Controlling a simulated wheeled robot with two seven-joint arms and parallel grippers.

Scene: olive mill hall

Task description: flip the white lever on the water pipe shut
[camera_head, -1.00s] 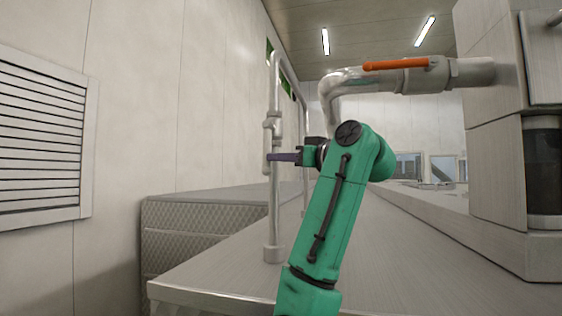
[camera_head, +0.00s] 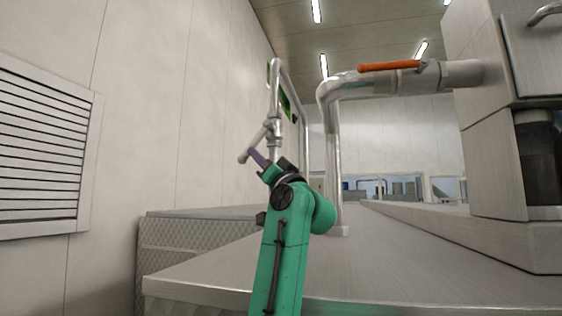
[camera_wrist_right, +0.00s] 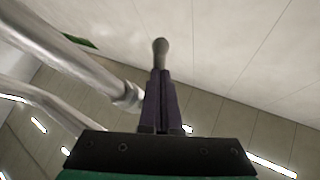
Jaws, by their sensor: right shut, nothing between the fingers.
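The white lever (camera_head: 251,146) sits on a valve of the slim upright water pipe (camera_head: 275,100). It slants down and to the left, away from the pipe, at an angle between hanging and level. My right gripper (camera_head: 256,155) has its purple fingers shut and empty, with the tips at the underside of the lever, seemingly touching it. In the right wrist view the shut fingers (camera_wrist_right: 160,90) point at the lever's rounded grey end (camera_wrist_right: 160,46), and the pipe (camera_wrist_right: 70,50) runs at the left. My left gripper is not in view.
A thicker pipe (camera_head: 334,150) with an orange lever (camera_head: 392,67) stands to the right and runs into a pale machine cabinet (camera_head: 495,150). The pale worktop (camera_head: 400,245) is mostly clear. A louvred vent (camera_head: 40,150) is on the left wall.

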